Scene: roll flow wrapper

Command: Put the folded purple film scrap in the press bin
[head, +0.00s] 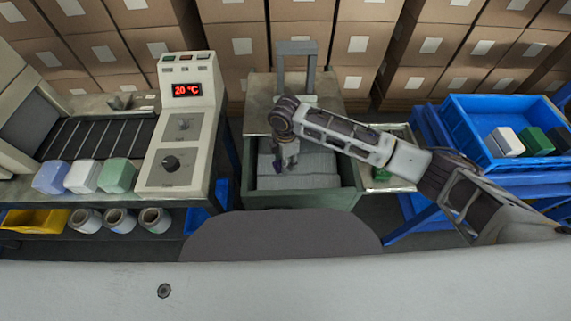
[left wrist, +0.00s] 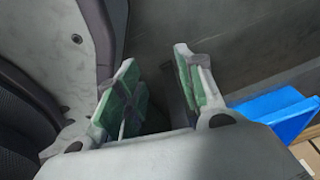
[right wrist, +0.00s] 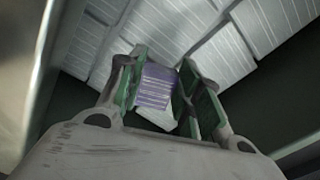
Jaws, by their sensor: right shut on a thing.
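The folded purple film scrap (right wrist: 157,86) shows between the fingers of my right gripper (right wrist: 163,62) in the right wrist view. The fingers are shut on it. In the head view my right gripper (head: 286,158) points down inside the opening of the green press bin (head: 305,202), above pale layered material. The scrap is mostly hidden there. I cannot tell whether it touches the material below. My left gripper (left wrist: 153,58) shows only in the left wrist view, with its fingers apart and nothing between them.
Pale ribbed blocks (right wrist: 185,45) lie below the right gripper. A grey press frame (head: 295,48) stands behind the bin. A control panel (head: 182,130) stands left, with several wrapped blocks beside it. A blue crate (head: 462,130) stands right. Cardboard boxes line the back.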

